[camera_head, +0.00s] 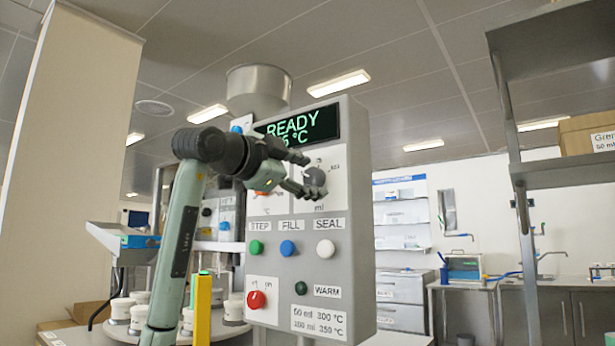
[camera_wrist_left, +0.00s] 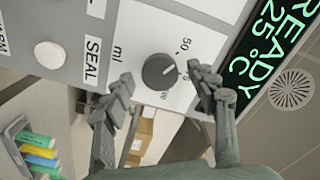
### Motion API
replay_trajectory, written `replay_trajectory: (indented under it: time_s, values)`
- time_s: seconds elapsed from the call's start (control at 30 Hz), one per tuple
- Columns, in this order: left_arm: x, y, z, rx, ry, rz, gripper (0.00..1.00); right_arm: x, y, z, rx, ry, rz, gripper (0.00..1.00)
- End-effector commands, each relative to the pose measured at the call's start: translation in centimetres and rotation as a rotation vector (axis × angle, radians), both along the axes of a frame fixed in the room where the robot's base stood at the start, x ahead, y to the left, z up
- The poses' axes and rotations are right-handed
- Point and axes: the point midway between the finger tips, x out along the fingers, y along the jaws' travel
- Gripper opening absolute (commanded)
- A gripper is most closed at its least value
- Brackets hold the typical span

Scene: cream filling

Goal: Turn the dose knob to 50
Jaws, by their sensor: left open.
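The dose knob (camera_head: 315,177) is a round dark grey knob on a white plate marked "ml", at the upper right of the filling machine's front. In the left wrist view the knob (camera_wrist_left: 156,71) sits near the centre, with a "50" mark above and to its right. A pale line on the knob seems to point down and right, away from that mark. My left gripper (camera_head: 309,175) is open in front of the knob. In the left wrist view its fingers (camera_wrist_left: 160,80) lie on either side of the knob, with gaps visible. My right gripper is not in view.
The machine panel (camera_head: 345,240) has a READY display (camera_head: 300,127), green, blue and white buttons, and a red switch (camera_head: 256,299). My left arm partly hides another dial. White jars (camera_head: 122,309) stand at the lower left; a metal shelf (camera_head: 560,172) is at the right.

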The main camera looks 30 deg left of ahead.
Motion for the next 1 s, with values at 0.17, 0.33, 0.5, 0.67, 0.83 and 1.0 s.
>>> replay_trajectory:
  time_s: [0.17,0.33,0.5,0.67,0.83,1.0]
  values:
    - [-2.3,0.4,0.1,0.002,-0.004,0.002,0.58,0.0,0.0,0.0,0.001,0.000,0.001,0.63]
    - [-6.0,0.9,0.1,0.003,-0.003,0.003,0.58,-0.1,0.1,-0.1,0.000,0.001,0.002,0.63]
    - [-9.3,1.3,0.1,0.001,-0.005,0.003,0.58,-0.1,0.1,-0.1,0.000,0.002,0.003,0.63]
    - [-11.1,1.6,0.0,0.000,-0.001,0.002,0.58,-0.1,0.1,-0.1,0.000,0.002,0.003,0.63]
    - [-11.7,1.7,0.0,0.000,0.001,-0.001,0.58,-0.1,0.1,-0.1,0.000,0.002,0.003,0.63]
    - [-11.7,1.7,0.0,-0.001,0.000,0.000,0.58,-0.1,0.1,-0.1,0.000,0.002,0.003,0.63]
